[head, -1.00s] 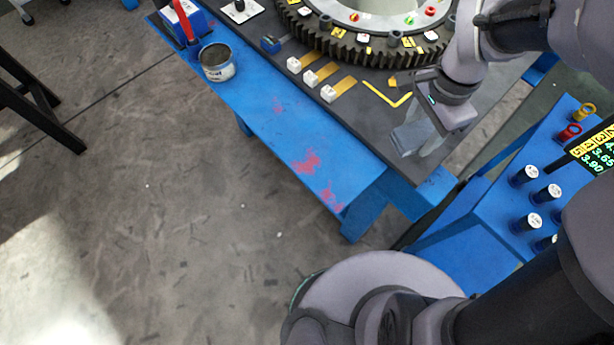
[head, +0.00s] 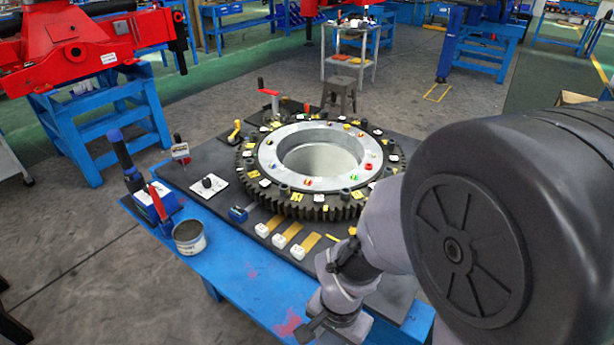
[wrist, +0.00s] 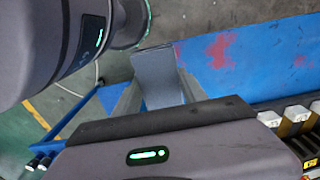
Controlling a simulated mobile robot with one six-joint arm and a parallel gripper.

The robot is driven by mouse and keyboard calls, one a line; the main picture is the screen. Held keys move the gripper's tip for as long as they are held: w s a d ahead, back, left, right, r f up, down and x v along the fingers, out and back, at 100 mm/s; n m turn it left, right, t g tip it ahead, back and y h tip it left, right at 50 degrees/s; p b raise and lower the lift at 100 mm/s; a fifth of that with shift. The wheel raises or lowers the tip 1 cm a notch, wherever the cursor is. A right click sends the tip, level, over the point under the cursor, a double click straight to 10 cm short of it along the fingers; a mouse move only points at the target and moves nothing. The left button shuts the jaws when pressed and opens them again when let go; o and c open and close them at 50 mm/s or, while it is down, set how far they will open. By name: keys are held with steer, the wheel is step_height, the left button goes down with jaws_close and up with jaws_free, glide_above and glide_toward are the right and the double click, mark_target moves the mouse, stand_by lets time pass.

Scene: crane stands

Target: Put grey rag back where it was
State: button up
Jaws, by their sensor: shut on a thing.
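The grey rag (wrist: 156,72) is a flat, grey-blue piece that sticks out from between the fingers of my gripper (wrist: 158,92) in the wrist view. My gripper is shut on it. Behind the rag lie the blue edge of the table and the grey floor. In the head view my gripper (head: 325,327) is at the bottom, by the near edge of the blue-framed table (head: 245,283); the rag cannot be made out there.
A large toothed ring (head: 325,207) fills the dark table top. My arm hides the table's right part.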

steer(key=w+a, duration=0.1)
steer(key=w, duration=0.1)
steer(key=w+a+b, duration=0.1)
steer(key=w, duration=0.1)
steer(key=w+a+f, duration=0.1)
steer(key=w, duration=0.1)
steer(key=shift+w+a, duration=0.15)
steer(key=shift+w, duration=0.05)
steer(key=shift+w+a+f+b, duration=0.1)
steer(key=shift+w+f+b, duration=0.05)
steer(key=shift+f+b, duration=0.75)
steer(key=shift+w+a+f+b, duration=0.1)
steer(key=shift+f+b, duration=0.45)
steer(key=shift+f, duration=0.5)
steer(key=o, duration=1.3)
steer(key=shift+d, duration=0.1)
steer(key=shift+r, duration=0.1)
